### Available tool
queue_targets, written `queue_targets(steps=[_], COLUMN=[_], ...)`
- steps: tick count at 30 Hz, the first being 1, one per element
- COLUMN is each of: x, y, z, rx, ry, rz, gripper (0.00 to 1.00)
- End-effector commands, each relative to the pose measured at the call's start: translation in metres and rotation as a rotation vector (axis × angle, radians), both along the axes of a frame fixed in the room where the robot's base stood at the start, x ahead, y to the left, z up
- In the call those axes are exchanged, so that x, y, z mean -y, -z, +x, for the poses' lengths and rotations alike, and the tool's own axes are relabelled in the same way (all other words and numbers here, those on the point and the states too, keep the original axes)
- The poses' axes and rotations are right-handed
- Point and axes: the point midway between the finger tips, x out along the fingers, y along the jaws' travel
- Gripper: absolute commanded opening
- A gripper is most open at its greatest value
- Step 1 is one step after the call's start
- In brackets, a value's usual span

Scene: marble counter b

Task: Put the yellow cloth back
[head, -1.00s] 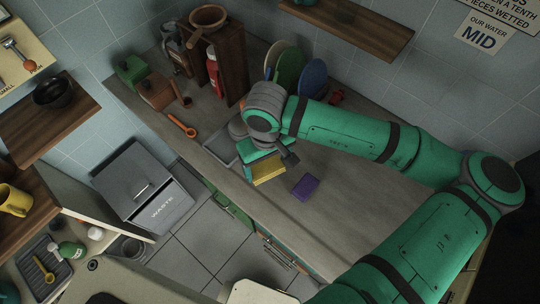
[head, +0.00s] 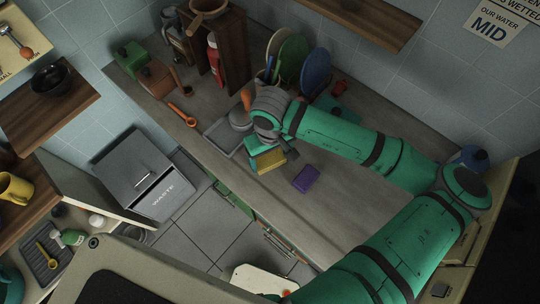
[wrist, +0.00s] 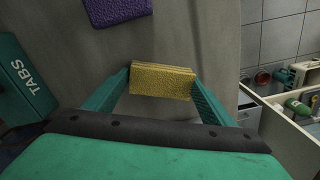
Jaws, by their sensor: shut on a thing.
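The yellow cloth (head: 271,160) is a small block-shaped piece. In the wrist view the yellow cloth (wrist: 162,81) lies between the two green fingers of my gripper (wrist: 160,92), which are shut on its ends. In the head view my gripper (head: 264,157) is above the front part of the counter, beside the sink, with the cloth at its front side. Whether the cloth touches the counter I cannot tell. A purple cloth (head: 306,179) lies on the counter to the right of it, and shows at the top of the wrist view (wrist: 115,8).
A grey sink (head: 221,137) is left of my gripper, with an orange-handled tool (head: 183,114) beyond it. Coloured plates (head: 292,56) stand upright behind. A teal TABS box (wrist: 20,78) is at the wrist view's left. The counter (head: 340,210) right of the purple cloth is clear.

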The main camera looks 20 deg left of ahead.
Motion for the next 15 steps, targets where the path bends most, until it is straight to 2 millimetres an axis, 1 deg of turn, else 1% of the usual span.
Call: queue_targets(steps=[2,3,5,15], x=[-0.0002,-0.0005,-0.0006,-0.0007], y=[0.0019,0.0022,0.0021,0.0004], z=[0.0001,-0.0001,-0.0001,-0.0002], rx=[0.000,0.000,0.000,0.000], ry=[0.000,-0.001,-0.001,-0.001], rz=[0.000,0.000,0.000,0.000], gripper=[0.53,0.82,0.96,0.96])
